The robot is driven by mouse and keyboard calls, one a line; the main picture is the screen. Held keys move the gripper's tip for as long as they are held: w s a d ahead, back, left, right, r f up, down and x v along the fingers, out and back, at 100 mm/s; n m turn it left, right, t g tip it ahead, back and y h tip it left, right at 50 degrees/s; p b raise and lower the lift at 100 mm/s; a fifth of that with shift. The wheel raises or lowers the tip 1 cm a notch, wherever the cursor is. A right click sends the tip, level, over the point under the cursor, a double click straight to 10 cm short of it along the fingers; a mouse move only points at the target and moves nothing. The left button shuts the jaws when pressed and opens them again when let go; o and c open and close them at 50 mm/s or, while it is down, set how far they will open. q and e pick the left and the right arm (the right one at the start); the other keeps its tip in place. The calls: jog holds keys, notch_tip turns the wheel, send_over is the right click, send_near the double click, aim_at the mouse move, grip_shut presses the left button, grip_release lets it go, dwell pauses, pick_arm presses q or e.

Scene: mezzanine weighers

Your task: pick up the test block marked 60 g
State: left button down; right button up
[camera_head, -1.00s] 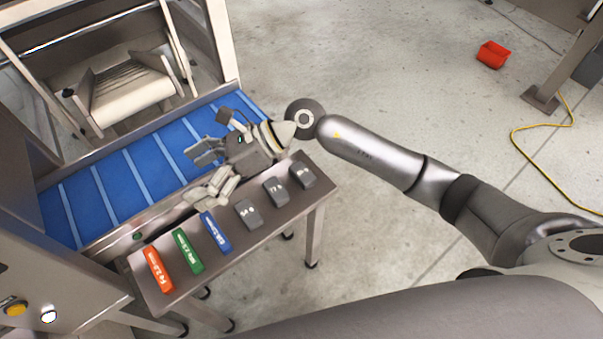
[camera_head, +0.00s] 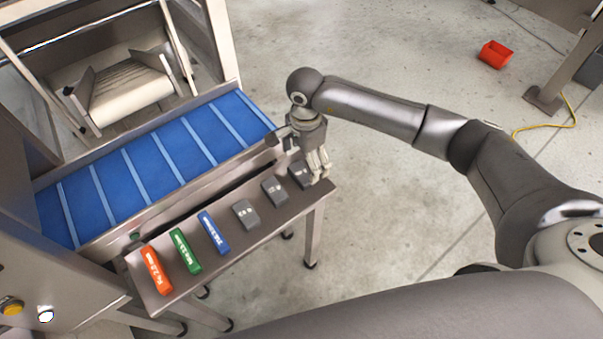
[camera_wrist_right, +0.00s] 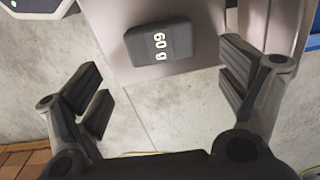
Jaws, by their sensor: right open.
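The test block marked 60 g (camera_wrist_right: 160,44) is a dark grey block lying on the steel shelf. It is plain in the right wrist view, with its label upside down, ahead of and between the open fingers. In the head view the same block (camera_head: 298,173) is at the right end of the row, partly hidden by my right gripper (camera_head: 318,176). That gripper points down beside the block, at the shelf's right end. In the right wrist view its fingers (camera_wrist_right: 165,92) are spread wide with nothing between them. My left gripper is not in view.
Two more grey blocks (camera_head: 246,214) (camera_head: 275,191) and blue (camera_head: 213,232), green (camera_head: 185,250) and orange (camera_head: 156,269) bars lie along the steel shelf (camera_head: 230,258). A blue conveyor belt (camera_head: 150,165) runs behind it. Open floor lies right of the shelf.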

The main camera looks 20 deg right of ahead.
aim_at(306, 170)
jog(key=shift+w+d+f+p, duration=0.1)
jog(key=shift+f+p, duration=0.15)
jog(key=shift+f, duration=1.1)
jog(key=shift+w+d+f+p, duration=0.1)
jog(key=shift+f+p, duration=0.15)
jog(key=shift+f, duration=1.05)
jog(key=c, duration=1.1)
jog(key=shift+r, duration=0.1)
